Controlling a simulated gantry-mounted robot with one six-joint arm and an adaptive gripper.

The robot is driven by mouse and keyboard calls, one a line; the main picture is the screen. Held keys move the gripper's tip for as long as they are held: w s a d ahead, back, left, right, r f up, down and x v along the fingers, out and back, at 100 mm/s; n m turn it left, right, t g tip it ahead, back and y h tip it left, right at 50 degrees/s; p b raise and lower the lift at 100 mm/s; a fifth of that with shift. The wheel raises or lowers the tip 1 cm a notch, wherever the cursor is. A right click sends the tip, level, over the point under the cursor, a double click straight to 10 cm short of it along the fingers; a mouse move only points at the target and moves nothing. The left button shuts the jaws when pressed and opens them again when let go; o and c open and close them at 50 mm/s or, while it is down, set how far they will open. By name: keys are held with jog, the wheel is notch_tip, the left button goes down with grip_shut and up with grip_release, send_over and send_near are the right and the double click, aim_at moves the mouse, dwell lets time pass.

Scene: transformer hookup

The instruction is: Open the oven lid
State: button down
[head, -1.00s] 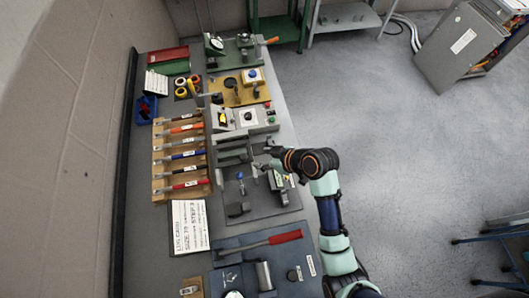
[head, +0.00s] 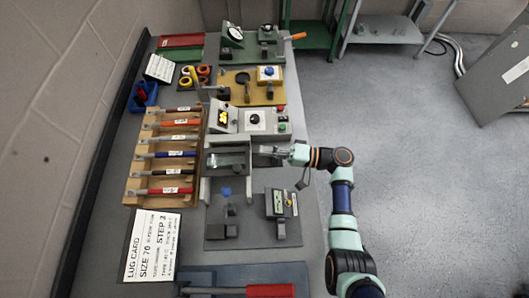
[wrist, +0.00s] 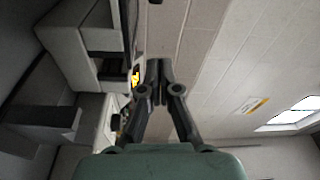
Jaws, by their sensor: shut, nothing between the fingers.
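A grey box-like unit (head: 228,160) sits mid-bench in the head view, below a control panel with a yellow-orange display (head: 222,118). It seems to be the oven, but I cannot tell for certain which part is its lid. In the wrist view, grey box forms (wrist: 85,40) fill the upper left, and the display (wrist: 135,77) shows just left of the fingers. My gripper (head: 268,150) is to the right of the grey unit, pointing left. In the wrist view my gripper (wrist: 158,85) is shut and empty. I cannot tell whether it touches anything.
A wooden rack of coloured-handled tools (head: 130,170) stands left of the unit. A dark mat with a meter (head: 279,203) lies in front. A yellow board (head: 245,97) is behind. A lug card (head: 152,245) lies front left. Open floor (head: 410,150) is to the right.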

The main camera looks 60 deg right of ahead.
aim_at(244, 164)
jog(key=x, duration=0.7)
jog(key=shift+w+a, duration=0.25)
jog(key=shift+w, duration=0.05)
jog(key=shift+s+a+f+p, duration=0.2)
jog(key=shift+s+a+p, duration=0.8)
jog(key=shift+a, duration=0.25)
jog(key=shift+s+a+f, duration=0.1)
jog(key=shift+s+a, duration=0.1)
jog(key=shift+a, duration=0.05)
jog(key=s+a+p, duration=0.1)
jog(key=a, duration=0.1)
jog(key=s+a+p, duration=0.1)
jog(key=a, duration=0.1)
jog(key=shift+s, duration=0.25)
